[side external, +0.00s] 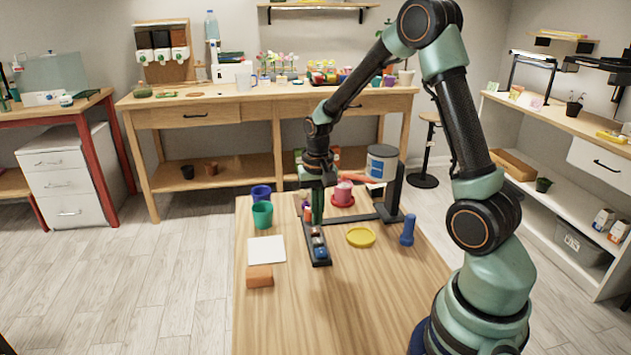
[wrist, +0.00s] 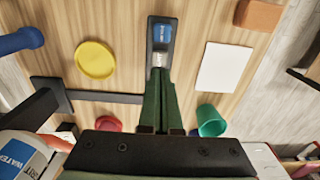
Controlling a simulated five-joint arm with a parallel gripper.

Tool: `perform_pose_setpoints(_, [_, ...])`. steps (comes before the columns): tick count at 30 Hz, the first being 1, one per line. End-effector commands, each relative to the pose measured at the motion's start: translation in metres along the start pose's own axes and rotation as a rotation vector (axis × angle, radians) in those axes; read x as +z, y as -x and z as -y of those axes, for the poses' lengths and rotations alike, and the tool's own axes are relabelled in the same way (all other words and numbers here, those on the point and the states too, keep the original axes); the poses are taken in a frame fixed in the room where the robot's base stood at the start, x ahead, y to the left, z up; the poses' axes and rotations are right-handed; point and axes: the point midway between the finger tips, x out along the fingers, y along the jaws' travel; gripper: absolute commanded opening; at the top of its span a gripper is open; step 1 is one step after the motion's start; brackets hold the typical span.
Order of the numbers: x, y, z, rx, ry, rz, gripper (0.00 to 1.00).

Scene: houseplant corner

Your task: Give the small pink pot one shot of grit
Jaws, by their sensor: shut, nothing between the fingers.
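The small pink pot (side external: 343,192) stands on a red saucer (side external: 342,202) below a nozzle arm, beside a white and blue canister (side external: 382,162). In the wrist view part of the saucer (wrist: 108,123) shows, with the pot hidden behind my gripper. A black button panel (side external: 318,260) lies on the table with a blue button (side external: 320,253) at its near end and a grey one (wrist: 160,60) beside it. My gripper (side external: 317,222) is shut and empty, its tips (wrist: 158,72) over the panel at the grey button. I cannot tell whether they touch. My fingers hide the panel's other buttons in the wrist view.
A teal pot (side external: 262,215) and a purple-blue pot (side external: 261,192) stand left of the panel, with a white sheet (side external: 266,250) and an orange block (side external: 259,277) nearer. A yellow saucer (side external: 361,237) and a blue dumbbell-shaped object (side external: 407,230) are right. The table front is clear.

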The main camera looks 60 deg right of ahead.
Motion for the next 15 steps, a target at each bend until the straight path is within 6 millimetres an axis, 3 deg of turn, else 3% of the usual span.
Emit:
perform_pose_setpoints(6, [-0.002, 0.048, 0.001, -0.003, 0.0, -0.007, 0.0])
perform_pose_setpoints(15, [-0.002, 0.078, 0.001, -0.002, 0.0, -0.005, 0.0])
